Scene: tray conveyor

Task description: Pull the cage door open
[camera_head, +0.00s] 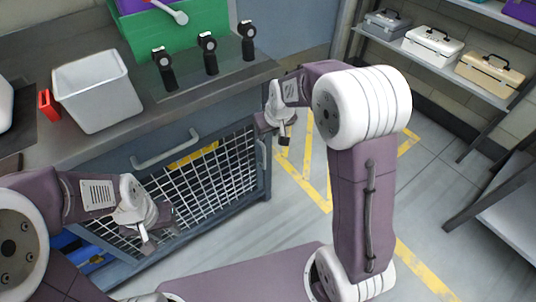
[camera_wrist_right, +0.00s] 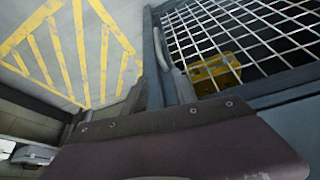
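The cage door (camera_head: 205,178) is a white wire mesh panel in a blue-grey frame under the counter. It looks closed. In the right wrist view the mesh (camera_wrist_right: 240,40) fills the upper right. A slim upright handle (camera_head: 262,156) is at the door's right edge; it also shows in the right wrist view (camera_wrist_right: 162,48). My right gripper (camera_head: 268,124) is just above this handle in the head view; I cannot tell whether they touch. My left gripper (camera_head: 150,226) is in front of the mesh's lower left. Neither gripper's finger gap shows clearly.
A horizontal grey bar handle (camera_head: 166,150) is on the counter front above the mesh. The counter holds a white bin (camera_head: 95,92), a green crate (camera_head: 160,35) and several black handheld devices (camera_head: 210,55). Floor with yellow stripes (camera_head: 310,175) lies open right of the cage.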

